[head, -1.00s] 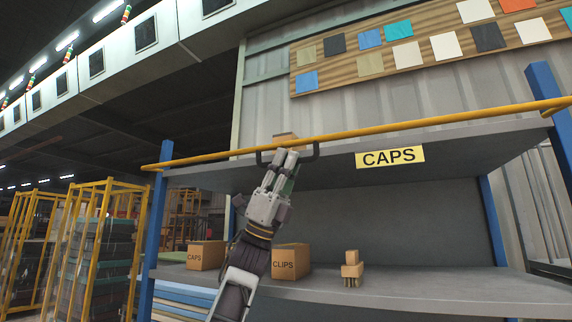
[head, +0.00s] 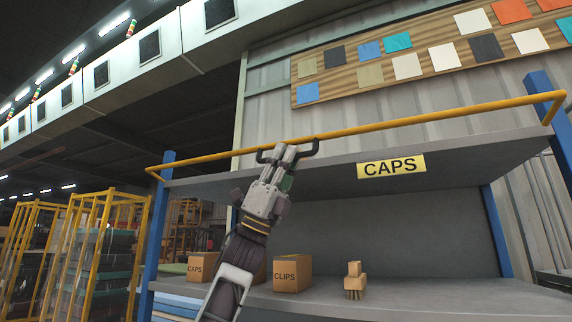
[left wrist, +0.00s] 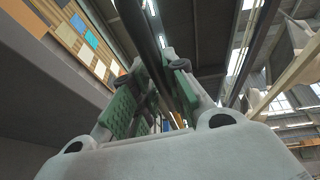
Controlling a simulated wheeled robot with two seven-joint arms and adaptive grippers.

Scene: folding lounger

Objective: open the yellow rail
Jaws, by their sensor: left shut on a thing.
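The yellow rail (head: 420,120) runs along the front of the upper shelf, above the CAPS label (head: 391,167). Its right end bends back by the right blue post, and its left end is by the left post. A dark handle (head: 315,148) hangs under the rail, left of its middle. My left gripper (head: 284,152) reaches up from below and is shut on this handle. In the left wrist view a dark bar (left wrist: 143,40) passes between the green-padded fingers. The fingers cover the handle's middle. My right gripper is not in view.
The grey upper shelf (head: 460,147) lies just behind and below the rail. On the lower shelf stand a CAPS box (head: 202,267), a CLIPS box (head: 292,273) and a brush (head: 355,282). Blue posts (head: 496,230) hold the shelves. Yellow cage racks (head: 100,250) stand at left.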

